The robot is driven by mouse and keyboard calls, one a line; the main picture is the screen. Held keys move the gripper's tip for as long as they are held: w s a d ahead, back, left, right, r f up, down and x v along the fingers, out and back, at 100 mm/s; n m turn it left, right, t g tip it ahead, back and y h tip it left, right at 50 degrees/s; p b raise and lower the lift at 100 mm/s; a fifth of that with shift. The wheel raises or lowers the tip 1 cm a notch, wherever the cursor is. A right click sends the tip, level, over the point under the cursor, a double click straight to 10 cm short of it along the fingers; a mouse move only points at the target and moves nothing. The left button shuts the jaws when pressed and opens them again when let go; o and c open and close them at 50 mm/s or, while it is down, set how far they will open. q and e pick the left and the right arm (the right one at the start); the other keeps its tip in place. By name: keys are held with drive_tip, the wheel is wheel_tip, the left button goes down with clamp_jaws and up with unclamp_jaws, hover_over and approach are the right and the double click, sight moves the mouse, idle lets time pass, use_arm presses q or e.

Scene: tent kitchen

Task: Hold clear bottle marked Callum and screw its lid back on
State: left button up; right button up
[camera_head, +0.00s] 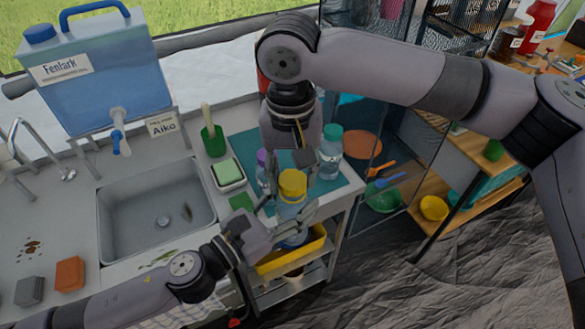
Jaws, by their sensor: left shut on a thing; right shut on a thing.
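A clear bottle (289,211) is held upright over the front edge of the counter, above a yellow tray. Any name on it is too small to read. A yellow lid (292,180) is at the top of the bottle; I cannot tell how tightly it sits. My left gripper (285,222) comes from the lower left and is shut on the bottle's body. My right gripper (298,168) comes down from above and is shut on the yellow lid. The fingers hide parts of the bottle and lid.
A teal-capped bottle (329,151) and a purple-capped bottle (261,166) stand close by on a teal mat (340,186). A soap dish (228,175) and the sink (150,205) are to the left. The yellow tray (300,257) is below the counter edge.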

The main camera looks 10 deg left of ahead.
drive_tip(key=shift+f, duration=0.55)
idle(0.4)
drive_tip(key=m, duration=0.6)
drive_tip(key=shift+m, duration=0.4)
drive_tip(key=m, duration=0.9)
drive_tip(key=o, duration=0.7)
